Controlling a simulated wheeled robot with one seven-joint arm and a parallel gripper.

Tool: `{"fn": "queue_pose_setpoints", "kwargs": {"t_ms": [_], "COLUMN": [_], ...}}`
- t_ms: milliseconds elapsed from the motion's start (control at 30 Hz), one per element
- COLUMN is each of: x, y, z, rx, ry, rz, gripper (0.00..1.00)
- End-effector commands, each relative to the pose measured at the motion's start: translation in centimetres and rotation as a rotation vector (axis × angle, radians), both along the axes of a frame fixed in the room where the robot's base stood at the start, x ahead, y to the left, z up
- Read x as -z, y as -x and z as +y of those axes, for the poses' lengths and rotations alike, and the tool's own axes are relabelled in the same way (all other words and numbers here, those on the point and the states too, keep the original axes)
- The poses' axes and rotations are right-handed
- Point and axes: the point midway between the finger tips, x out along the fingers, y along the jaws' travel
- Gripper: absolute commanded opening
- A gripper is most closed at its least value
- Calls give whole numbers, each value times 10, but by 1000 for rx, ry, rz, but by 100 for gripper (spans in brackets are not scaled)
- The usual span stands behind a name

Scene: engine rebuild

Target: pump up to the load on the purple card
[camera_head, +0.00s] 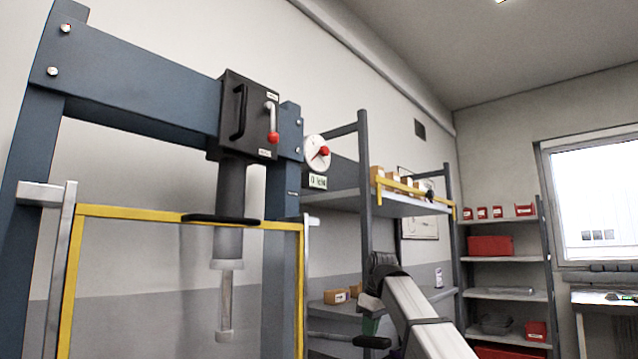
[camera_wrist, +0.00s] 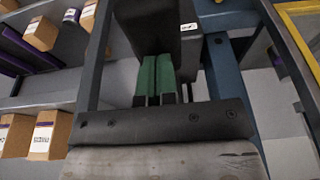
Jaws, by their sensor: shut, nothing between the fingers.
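The blue press frame (camera_head: 140,75) stands at the left, with a black head box (camera_head: 248,115). A short lever with a red knob (camera_head: 272,137) hangs down on the box. The round gauge (camera_head: 316,152) has a red mark; the small readout (camera_head: 318,181) below seems to start with 0, too small to read surely. The grey ram (camera_head: 228,245) points down. A black-gripped bar (camera_head: 345,340) sticks out low beside the frame. My gripper (camera_wrist: 157,82) has green fingers, shut and empty, before a dark block (camera_wrist: 150,30) in the wrist view. No purple card can be made out.
A yellow-edged guard (camera_head: 190,212) stands before the press opening. Shelves (camera_head: 345,200) with small boxes stand right of the press, close to my arm. Cardboard boxes (camera_wrist: 48,135) lie at the left in the wrist view. A red-bin rack (camera_head: 500,255) stands farther back.

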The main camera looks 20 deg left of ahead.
Motion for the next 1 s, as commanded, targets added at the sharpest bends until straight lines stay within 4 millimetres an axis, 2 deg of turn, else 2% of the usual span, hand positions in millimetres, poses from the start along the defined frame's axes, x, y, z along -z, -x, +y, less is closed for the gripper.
{"fn": "queue_pose_setpoints", "kwargs": {"t_ms": [1000], "x": [96], "y": [1], "z": [0], "rx": [0], "ry": [0], "rz": [0], "gripper": [0]}}
